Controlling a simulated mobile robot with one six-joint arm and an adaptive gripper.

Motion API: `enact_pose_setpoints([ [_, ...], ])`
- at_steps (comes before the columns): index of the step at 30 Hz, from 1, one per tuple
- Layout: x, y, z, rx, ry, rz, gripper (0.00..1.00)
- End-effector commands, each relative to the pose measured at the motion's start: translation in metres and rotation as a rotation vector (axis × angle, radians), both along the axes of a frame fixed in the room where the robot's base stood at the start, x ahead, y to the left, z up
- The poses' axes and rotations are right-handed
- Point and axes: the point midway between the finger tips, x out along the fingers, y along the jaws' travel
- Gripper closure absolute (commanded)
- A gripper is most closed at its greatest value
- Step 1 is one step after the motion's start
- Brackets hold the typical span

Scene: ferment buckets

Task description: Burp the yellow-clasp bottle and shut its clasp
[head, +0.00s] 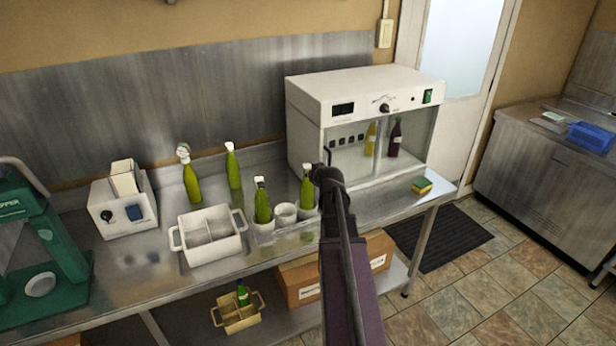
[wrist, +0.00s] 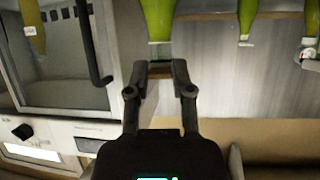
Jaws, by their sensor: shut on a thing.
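My gripper (head: 320,174) is at the top of a green bottle (head: 307,192), the rightmost of the green bottles on the steel bench. In the wrist view the gripper (wrist: 160,68) is shut at the neck end of this bottle (wrist: 158,16), below its pale collar. The bottle stands upright in a white cup. I cannot make out its clasp or the clasp's colour; the fingers hide the top. Another green bottle (head: 263,203) stands in a white cup to the left. Green bottles (head: 192,184) and (head: 233,170) stand further back; the left one has a pale stopper on top.
A white cabinet (head: 305,88) stands just behind and right, holding a yellow bottle (head: 370,138) and a dark bottle (head: 394,138). An empty white cup (head: 286,208) is between the two front bottles. A white crate (head: 212,254) is left. A sponge (head: 422,185) lies right.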

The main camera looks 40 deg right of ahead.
Motion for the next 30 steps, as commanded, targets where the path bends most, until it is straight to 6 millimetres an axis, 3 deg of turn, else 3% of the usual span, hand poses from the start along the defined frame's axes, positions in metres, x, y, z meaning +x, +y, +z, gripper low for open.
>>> enact_pose_setpoints([
  [7, 0.0020, 0.0033, 0.0005, -0.003, 0.000, 0.004, 1.00],
  [8, 0.0022, 0.0036, 0.0006, -0.003, 0.000, 0.004, 0.61],
  [11, 0.0025, 0.0044, 0.0004, -0.003, 0.000, 0.006, 0.34],
  [30, 0.0030, 0.0055, 0.0002, -0.002, 0.001, 0.007, 0.34],
])
